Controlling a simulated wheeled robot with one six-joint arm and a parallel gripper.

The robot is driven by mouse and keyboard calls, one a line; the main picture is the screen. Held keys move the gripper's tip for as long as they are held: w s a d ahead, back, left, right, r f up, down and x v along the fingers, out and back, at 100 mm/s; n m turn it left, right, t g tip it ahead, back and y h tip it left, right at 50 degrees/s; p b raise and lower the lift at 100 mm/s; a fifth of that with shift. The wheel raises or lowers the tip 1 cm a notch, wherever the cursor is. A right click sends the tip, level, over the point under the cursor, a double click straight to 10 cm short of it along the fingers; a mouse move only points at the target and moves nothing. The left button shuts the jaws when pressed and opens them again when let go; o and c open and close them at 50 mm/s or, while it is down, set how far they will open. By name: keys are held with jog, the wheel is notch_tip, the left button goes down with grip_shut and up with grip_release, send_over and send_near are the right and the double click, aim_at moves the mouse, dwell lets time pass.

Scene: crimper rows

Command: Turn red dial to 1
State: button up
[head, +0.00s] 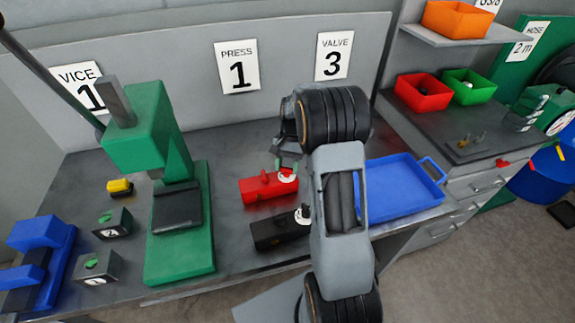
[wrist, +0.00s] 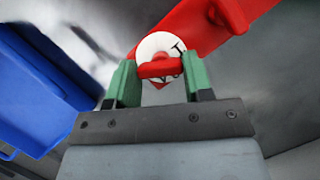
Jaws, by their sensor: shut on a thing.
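A red device (head: 258,190) lies on the grey bench in the middle of the head view. Its white dial face (head: 288,178) is at its right end. In the wrist view the red body (wrist: 205,25) runs to the upper right, and the white face carries a red bar knob (wrist: 158,70). My gripper (head: 287,164) is over the dial in the head view. In the wrist view its green fingers (wrist: 160,82) are on either side of the knob, shut on it. Black marks show on the dial face, but the setting cannot be read.
A black device (head: 278,231) with a white dial sits just in front of the red one. A green press (head: 180,225) stands to the left. A blue tray (head: 398,213) lies to the right; its side also shows in the wrist view (wrist: 40,80). Signs hang on the wall behind.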

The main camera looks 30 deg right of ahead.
jog(key=shift+a+n+g+h, duration=0.1)
jog(key=shift+n+g+h, duration=0.5)
jog(key=shift+n, duration=1.5)
jog(key=o, duration=0.9)
jog(key=v, duration=0.7)
jog(key=b+v, duration=0.1)
jog(key=v, duration=0.6)
jog(key=shift+a, duration=0.2)
